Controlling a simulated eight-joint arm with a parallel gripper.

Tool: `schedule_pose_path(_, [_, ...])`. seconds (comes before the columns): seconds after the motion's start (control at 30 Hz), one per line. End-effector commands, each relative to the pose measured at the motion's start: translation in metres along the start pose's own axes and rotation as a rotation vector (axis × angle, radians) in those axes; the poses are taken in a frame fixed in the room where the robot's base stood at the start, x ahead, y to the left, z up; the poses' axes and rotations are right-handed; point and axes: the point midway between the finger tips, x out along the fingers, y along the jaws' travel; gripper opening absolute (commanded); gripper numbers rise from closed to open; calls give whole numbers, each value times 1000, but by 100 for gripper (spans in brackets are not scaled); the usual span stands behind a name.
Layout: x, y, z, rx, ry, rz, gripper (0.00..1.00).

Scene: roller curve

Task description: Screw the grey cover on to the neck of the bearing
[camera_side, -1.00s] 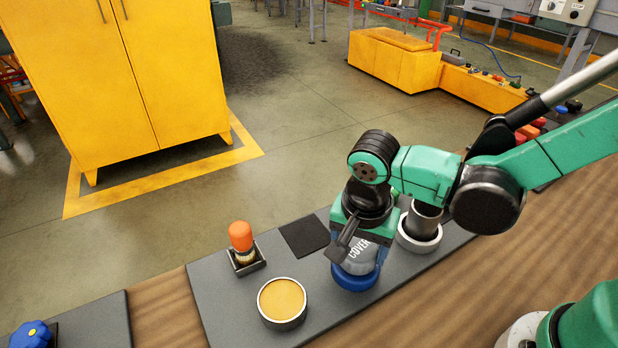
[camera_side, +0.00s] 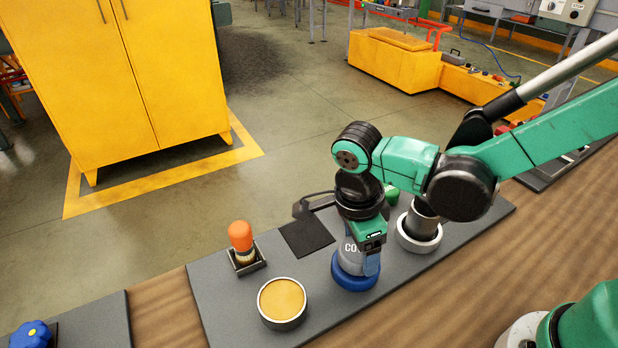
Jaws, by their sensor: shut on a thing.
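The grey cover (camera_side: 348,260), with partly hidden lettering, stands upright at the blue bearing (camera_side: 356,280) on the dark grey board. My gripper (camera_side: 362,245) points down from above and is shut on the cover. The blue ring of the bearing shows around the cover's lower end. The bearing's neck is hidden, so I cannot tell how far the cover sits on it.
A round tin of tan grease (camera_side: 282,302) and an orange-handled brush (camera_side: 241,240) in a holder stand left. A dark square pad (camera_side: 307,237) lies behind. A grey cylinder in a ring (camera_side: 420,226) stands close right. A blue knob (camera_side: 32,333) is far left.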

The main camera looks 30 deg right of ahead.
Motion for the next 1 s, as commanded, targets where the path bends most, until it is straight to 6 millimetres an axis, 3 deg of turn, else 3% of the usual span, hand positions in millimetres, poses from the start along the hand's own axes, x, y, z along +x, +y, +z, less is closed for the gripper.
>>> schedule_pose_path(0.3, [0, 3, -1, 31, 6, 17, 17])
schedule_pose_path(0.67, [0, 3, -1, 590, 7, 103, 17])
schedule_pose_path(0.97, [0, 3, 0, 647, 8, 111, 17])
schedule_pose_path(1.0, [0, 3, 0, 646, 7, 111, 76])
